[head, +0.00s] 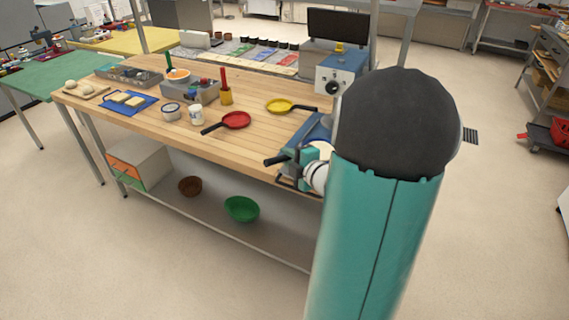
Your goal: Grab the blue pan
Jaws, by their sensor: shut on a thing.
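The blue pan (318,130) is at the right front end of the wooden table, largely hidden behind my arm. Only part of its blue body shows. A dark handle (273,161) sticks out to the lower left by the table's front edge. My teal gripper (288,162) is shut on this handle, which appears to be the blue pan's. The fingertips are small and partly hidden, and I cannot tell whether the pan is lifted off the tabletop.
A red pan (236,120) and a yellow pan (280,105) lie on the table (185,143) to the left. The lower shelf holds a green bowl (241,209) and a brown bowl (190,186). Floor in front is clear.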

